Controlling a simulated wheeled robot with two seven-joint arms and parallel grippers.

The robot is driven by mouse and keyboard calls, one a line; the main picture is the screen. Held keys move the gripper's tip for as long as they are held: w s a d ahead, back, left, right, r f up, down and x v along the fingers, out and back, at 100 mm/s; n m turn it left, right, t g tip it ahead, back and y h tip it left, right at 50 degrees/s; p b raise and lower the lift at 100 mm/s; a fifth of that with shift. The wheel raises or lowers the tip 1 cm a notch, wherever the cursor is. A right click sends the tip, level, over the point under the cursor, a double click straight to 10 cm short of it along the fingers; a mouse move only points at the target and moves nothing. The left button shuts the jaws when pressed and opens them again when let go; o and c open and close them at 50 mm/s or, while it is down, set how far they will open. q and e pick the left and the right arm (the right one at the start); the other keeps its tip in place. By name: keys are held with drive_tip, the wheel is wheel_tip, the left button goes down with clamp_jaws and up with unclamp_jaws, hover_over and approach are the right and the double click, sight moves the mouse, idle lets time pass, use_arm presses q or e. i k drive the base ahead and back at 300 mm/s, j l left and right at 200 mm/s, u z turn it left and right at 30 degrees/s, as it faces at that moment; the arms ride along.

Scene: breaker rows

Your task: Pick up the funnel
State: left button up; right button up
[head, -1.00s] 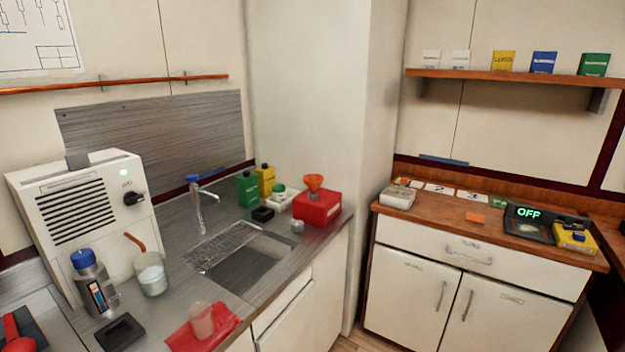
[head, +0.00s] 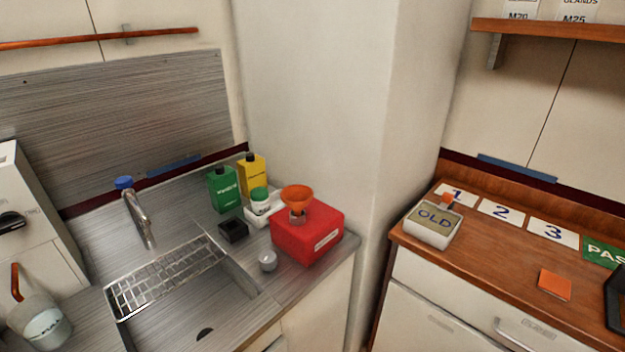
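The orange funnel (head: 297,196) stands upright on top of a red box (head: 318,238) at the right end of the steel counter. Its wide mouth faces up, and a short greyish piece shows at its lower end. The red box has a white label on its front. Neither of my grippers is in the head view, so I cannot see whether they are open or shut.
A green bottle (head: 222,189), a yellow bottle (head: 252,176), a white tub with a green lid (head: 260,201), a black block (head: 233,231) and a small grey knob (head: 268,261) stand near the red box. The sink (head: 190,305) and tap (head: 138,216) are left. A wall column rises behind.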

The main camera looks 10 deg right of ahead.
sight(296, 197)
drive_tip(key=i+l, duration=0.25)
drive_tip(key=i+l+u, duration=0.15)
drive_tip(key=l, duration=0.25)
drive_tip(key=i+l, duration=0.3)
drive_tip(key=l+u, duration=0.05)
